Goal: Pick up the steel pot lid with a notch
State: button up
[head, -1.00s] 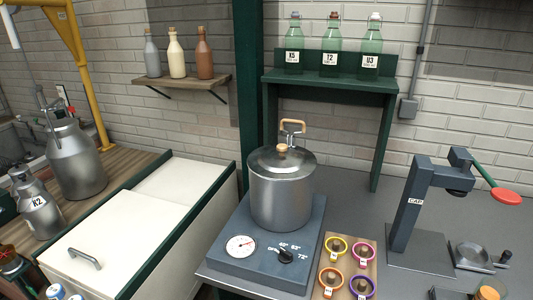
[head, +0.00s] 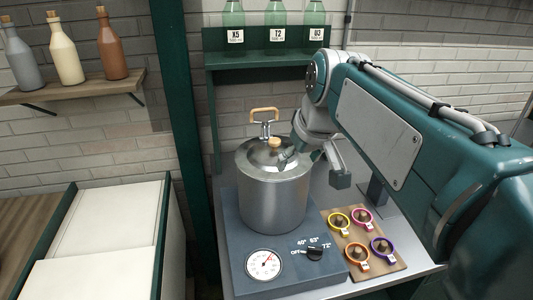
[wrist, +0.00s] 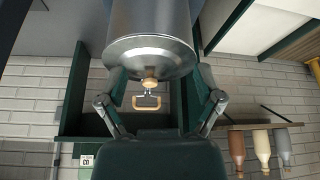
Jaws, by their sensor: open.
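The steel pot lid (head: 262,152) lies on top of the steel pot (head: 272,205), with a round wooden knob (head: 274,143) at its middle. The notch cannot be made out. My gripper (head: 313,168) is open and empty at the lid's right side in the head view, one finger in front of the lid and the other out to the right. In the wrist view the lid (wrist: 150,62) appears upside down beneath the pot. There the knob (wrist: 150,83) lies between the spread fingers of my gripper (wrist: 161,76), apart from both.
A wooden-handled tool (head: 264,110) rises behind the knob, close to it. The pot stands on a blue heater with dial (head: 264,264). Several colored rings sit on a wooden board (head: 385,262) at right. A green shelf (head: 260,58) with bottles stands behind.

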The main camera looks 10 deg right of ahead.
jog(key=n+y, duration=0.1)
jog(key=n, duration=0.1)
send_near(276, 140)
jog(key=d, duration=0.1)
jog(key=shift+g, duration=0.4)
jog(key=w+a+f, duration=0.2)
jog(key=f, duration=0.1)
jog(key=shift+w+a+f, duration=0.15)
jog(key=shift+w, duration=0.1)
jog(key=shift+w+d+f, duration=0.15)
jog(key=shift+f, duration=0.25)
jog(key=shift+w+d+f, duration=0.15)
jog(key=shift+f, duration=0.25)
jog(key=shift+d+f, duration=0.15)
jog(key=shift+f, duration=0.1)
jog(key=x, duration=0.4)
jog(key=shift+s+a+f, duration=0.1)
jog(key=shift+a+f, duration=0.15)
jog(key=shift+a, duration=0.2)
jog(key=shift+a+f, duration=0.15)
jog(key=shift+a, duration=0.05)
jog(key=shift+d, duration=0.3)
grip_shut()
